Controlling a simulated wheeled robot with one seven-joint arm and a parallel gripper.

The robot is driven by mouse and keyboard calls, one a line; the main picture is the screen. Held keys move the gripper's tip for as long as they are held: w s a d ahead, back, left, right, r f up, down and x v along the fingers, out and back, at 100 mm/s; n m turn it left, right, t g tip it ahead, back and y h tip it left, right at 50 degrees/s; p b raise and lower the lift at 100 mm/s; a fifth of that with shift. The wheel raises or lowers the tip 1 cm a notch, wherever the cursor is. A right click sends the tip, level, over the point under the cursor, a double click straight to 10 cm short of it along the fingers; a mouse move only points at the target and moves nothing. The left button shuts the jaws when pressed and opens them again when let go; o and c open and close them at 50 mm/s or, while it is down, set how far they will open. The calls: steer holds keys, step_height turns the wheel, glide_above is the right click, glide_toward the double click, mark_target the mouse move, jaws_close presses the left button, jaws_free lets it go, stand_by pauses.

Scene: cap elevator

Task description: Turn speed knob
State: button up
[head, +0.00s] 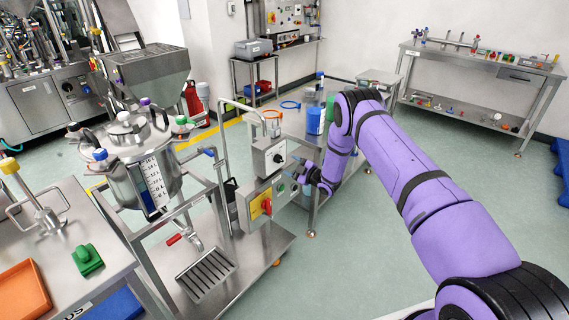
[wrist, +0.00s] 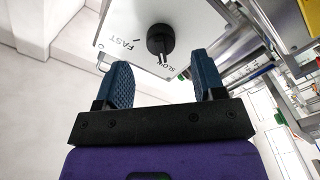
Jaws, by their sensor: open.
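The speed knob (wrist: 160,40) is a round black knob on a pale panel (wrist: 118,22) marked FAST and SLOW. In the wrist view its light pointer line lies toward the SLOW mark. In the head view the knob (head: 278,158) shows small on the upper grey control box (head: 262,150). My gripper (wrist: 164,72) is open, its two blue fingers spread wide with nothing between them. The knob appears beyond the fingertips, between their lines, and apart from them. In the head view my gripper (head: 298,172) is just right of the control box.
Below the knob box is a second box with a red-and-yellow switch (head: 266,205). A metal cart with a steel vessel (head: 140,165) stands left. A table behind my gripper holds a blue container (head: 316,120). The floor (head: 480,190) at right is clear.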

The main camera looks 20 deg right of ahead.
steer(key=shift+v, duration=2.5)
